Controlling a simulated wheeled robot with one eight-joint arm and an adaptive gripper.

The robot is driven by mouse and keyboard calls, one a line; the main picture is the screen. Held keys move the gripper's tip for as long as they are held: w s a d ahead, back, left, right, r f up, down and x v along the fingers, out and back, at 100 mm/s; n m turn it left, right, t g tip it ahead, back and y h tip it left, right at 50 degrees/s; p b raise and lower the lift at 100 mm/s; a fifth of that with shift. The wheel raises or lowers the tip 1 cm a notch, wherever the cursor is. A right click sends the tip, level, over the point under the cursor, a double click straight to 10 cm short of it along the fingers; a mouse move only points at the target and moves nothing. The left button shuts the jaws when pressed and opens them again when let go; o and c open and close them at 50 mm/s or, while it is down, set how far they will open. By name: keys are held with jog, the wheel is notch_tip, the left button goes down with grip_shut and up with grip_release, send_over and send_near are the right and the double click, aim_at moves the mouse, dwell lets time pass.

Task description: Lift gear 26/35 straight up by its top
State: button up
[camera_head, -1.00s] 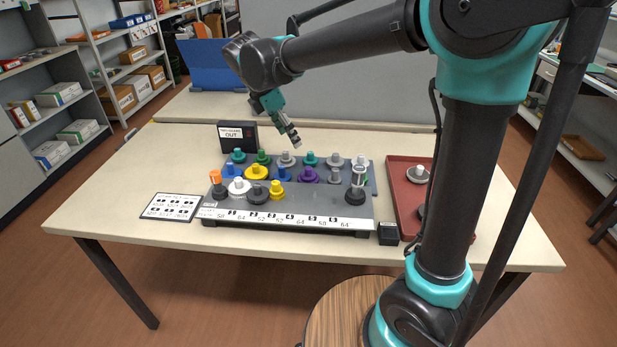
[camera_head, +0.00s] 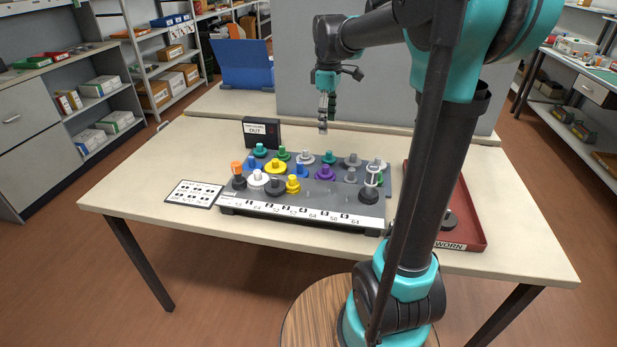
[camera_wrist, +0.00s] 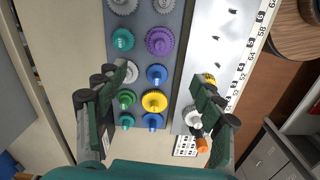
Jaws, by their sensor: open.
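Several toothed gears with hubs stand on a grey board. I cannot read which one is 26/35. In the head view, the back part of the board holds a teal gear (camera_head: 260,151), a green gear (camera_head: 282,154), a pale grey gear (camera_head: 305,158) and another teal gear (camera_head: 328,158). A large yellow gear (camera_head: 275,168), a blue gear (camera_head: 302,172) and a purple gear (camera_head: 325,174) stand in front of these. My gripper (camera_head: 323,129) is open and empty, pointing down above the board's back side. In the wrist view, its fingers (camera_wrist: 158,88) straddle the view of the blue and yellow gears, apart from them.
A black OUT box (camera_head: 262,132) stands behind the board. A red tray (camera_head: 470,235) marked WORN lies at its right, partly hidden by my arm. A white label card (camera_head: 193,193) lies at the left.

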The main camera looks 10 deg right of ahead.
aim_at(326, 166)
notch_tip(326, 166, down, 17)
jog(key=shift+f, duration=0.15)
dwell(0.7)
jog(key=c, duration=1.4)
